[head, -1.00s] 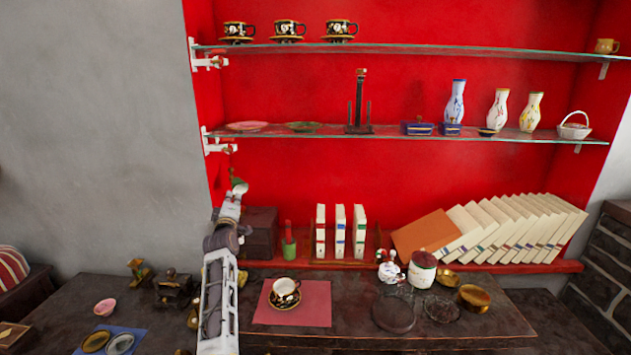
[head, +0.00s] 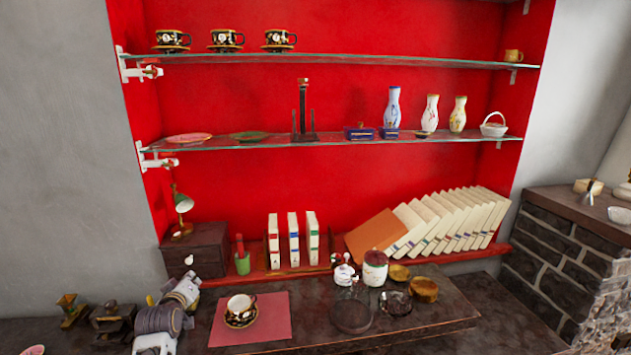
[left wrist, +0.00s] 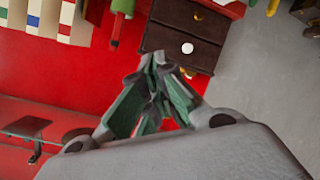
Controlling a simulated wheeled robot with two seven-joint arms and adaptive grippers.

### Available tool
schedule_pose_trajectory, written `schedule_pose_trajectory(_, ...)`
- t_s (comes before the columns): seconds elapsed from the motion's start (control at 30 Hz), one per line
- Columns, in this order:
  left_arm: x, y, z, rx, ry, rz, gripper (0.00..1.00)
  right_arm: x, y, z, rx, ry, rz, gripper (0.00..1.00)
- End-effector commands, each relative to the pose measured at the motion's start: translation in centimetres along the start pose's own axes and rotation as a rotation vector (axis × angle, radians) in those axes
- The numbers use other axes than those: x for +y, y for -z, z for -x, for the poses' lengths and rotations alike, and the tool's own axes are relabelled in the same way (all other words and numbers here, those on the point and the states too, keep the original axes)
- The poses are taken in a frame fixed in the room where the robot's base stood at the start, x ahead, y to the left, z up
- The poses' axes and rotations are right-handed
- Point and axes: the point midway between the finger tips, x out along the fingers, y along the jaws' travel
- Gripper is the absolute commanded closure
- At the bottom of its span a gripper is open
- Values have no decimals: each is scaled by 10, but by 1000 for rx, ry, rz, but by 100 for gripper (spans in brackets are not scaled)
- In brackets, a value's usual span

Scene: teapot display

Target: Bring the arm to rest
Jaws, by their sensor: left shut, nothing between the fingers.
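My left arm comes in low at the left of the head view, folded near the table's left part. The fingers are hard to make out there. In the left wrist view my left gripper (left wrist: 155,65) is shut and empty, its green-padded fingertips together. Behind it in that view is the small dark drawer box (left wrist: 182,30) with a white knob, which also stands on the red ledge in the head view (head: 196,250). The gripper appears apart from the box. My right gripper is not in view.
A black-and-gold cup (head: 241,308) on its saucer stands on a pink mat (head: 275,325), right of my left arm. A white lidded jar (head: 375,270) and dark dishes stand farther right. Glass shelves (head: 350,142) with vases are above.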

Motion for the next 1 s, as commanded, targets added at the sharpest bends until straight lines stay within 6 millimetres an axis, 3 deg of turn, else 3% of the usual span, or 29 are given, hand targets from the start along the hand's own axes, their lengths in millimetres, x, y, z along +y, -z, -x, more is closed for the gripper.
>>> schedule_pose_trajectory(0.47, -34, -114, 85, -318, 86, -331, 100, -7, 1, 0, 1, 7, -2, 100)
schedule_pose_trajectory(1.0, -66, -219, 220, -715, 96, -668, 100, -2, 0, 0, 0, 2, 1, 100)
